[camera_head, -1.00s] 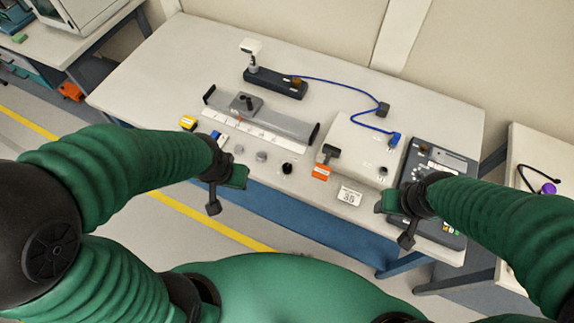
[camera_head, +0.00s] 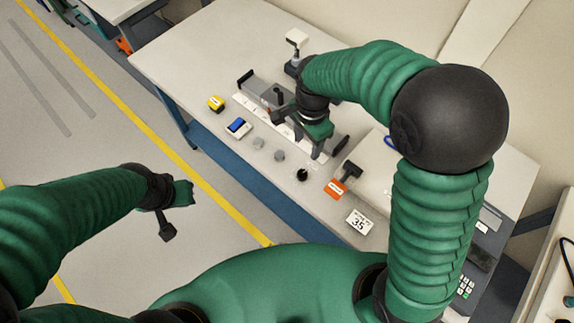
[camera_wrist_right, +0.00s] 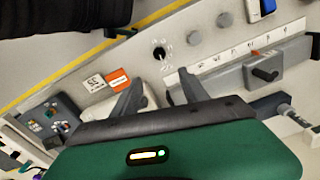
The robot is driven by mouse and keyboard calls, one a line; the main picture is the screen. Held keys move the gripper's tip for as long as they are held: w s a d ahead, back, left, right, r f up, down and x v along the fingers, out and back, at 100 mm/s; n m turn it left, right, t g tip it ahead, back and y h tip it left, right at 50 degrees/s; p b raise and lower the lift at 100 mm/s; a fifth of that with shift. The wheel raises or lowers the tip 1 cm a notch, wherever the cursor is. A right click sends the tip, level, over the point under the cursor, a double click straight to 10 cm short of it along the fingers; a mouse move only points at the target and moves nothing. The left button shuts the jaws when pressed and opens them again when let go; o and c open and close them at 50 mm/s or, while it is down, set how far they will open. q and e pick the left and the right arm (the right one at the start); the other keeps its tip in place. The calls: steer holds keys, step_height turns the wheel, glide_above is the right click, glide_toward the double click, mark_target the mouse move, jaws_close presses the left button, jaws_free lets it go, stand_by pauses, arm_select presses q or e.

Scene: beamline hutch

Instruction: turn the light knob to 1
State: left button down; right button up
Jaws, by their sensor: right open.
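A small round black knob (camera_head: 302,174) sits on the bench near its front edge. In the right wrist view the black knob (camera_wrist_right: 159,52) has small marks around it, too small to read. I take it for the light knob; its setting cannot be read. My right gripper (camera_head: 298,136) is open over the white scale strip, beyond the knob from the front edge. In the right wrist view its spread, empty fingers (camera_wrist_right: 160,92) are apart from the knob. My left gripper (camera_head: 176,210) shows over the floor, off the bench; its jaw opening is unclear.
Two grey knobs (camera_head: 268,149) stand left of the black one. An orange tag (camera_head: 335,189), a black handle (camera_head: 350,170) and a "35" card (camera_head: 359,222) lie to the right. A grey rail (camera_head: 262,92) is behind. Blue and yellow items sit at left.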

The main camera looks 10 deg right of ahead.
mark_target(303, 173)
step_height(303, 173, down, 17)
steer(key=shift+s+a+r, duration=0.1)
steer(key=shift+a, duration=0.15)
steer(key=shift+a, duration=0.1)
steer(key=shift+c, duration=1.4)
steer(key=shift+r, duration=0.1)
jaws_close()
